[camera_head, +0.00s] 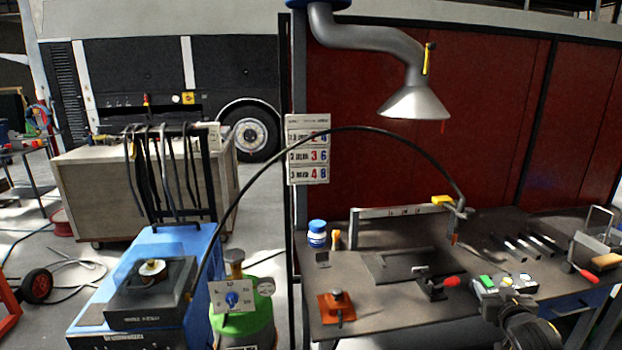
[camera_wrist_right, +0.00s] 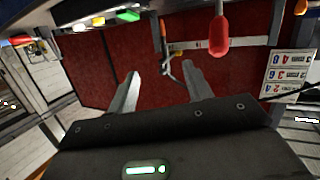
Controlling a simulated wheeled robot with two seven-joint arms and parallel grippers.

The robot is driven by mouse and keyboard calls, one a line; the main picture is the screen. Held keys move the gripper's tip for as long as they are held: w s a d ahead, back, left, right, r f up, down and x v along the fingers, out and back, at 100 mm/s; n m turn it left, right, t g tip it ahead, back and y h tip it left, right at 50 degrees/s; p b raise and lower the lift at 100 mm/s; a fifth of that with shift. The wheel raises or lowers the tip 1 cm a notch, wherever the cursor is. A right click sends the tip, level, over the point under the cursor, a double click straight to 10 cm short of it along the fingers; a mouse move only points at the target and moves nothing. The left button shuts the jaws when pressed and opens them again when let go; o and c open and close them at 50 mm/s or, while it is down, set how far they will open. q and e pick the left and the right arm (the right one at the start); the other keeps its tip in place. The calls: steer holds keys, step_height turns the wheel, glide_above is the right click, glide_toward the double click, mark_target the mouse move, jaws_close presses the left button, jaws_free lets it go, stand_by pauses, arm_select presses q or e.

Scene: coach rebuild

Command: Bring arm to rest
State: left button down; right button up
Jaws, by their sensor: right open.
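My right gripper (camera_head: 504,287) is at the lower right of the head view, over the right part of the workbench (camera_head: 385,318), with my dark wrist behind it. In the right wrist view the two pale fingers of this gripper (camera_wrist_right: 160,72) stand apart with nothing between them. That view is turned over, with the bench along the top and the red wall panels (camera_wrist_right: 150,58) beyond the fingers. My left gripper does not show in either view.
A red-handled clamp (camera_head: 436,286) stands on the bench just left of my right gripper; its red handle (camera_wrist_right: 219,36) shows in the wrist view. Dark bars (camera_head: 520,246) and a wooden-handled brush (camera_head: 606,262) lie behind and right. A lamp-like hood (camera_head: 414,103) hangs above.

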steer(key=s+a+f+n+g+y, duration=0.2)
steer(key=s+a+f+g, duration=0.3)
steer(key=s+a+f, duration=0.95)
steer(key=s+a+f+n+g+y, duration=0.1)
steer(key=s+a+f+g, duration=0.1)
steer(key=s+a, duration=0.35)
steer(key=s+a+f+n+g+y, duration=0.1)
steer(key=s+a+g, duration=0.15)
steer(key=s, duration=0.65)
steer(key=s+a+f+g+y, duration=0.1)
steer(key=s+a+f+g, duration=0.1)
steer(key=s+a, duration=0.45)
step_height(320, 180, down, 25)
steer(key=s+d+g, duration=0.1)
steer(key=s+d, duration=0.1)
steer(key=s, duration=0.1)
steer(key=s+d+f+g, duration=0.1)
steer(key=s+d+f, duration=0.1)
steer(key=s+f, duration=1.4)
steer(key=shift+s+d+f+n, duration=0.15)
steer(key=shift+d+f+n, duration=0.2)
steer(key=shift+f+n, duration=0.1)
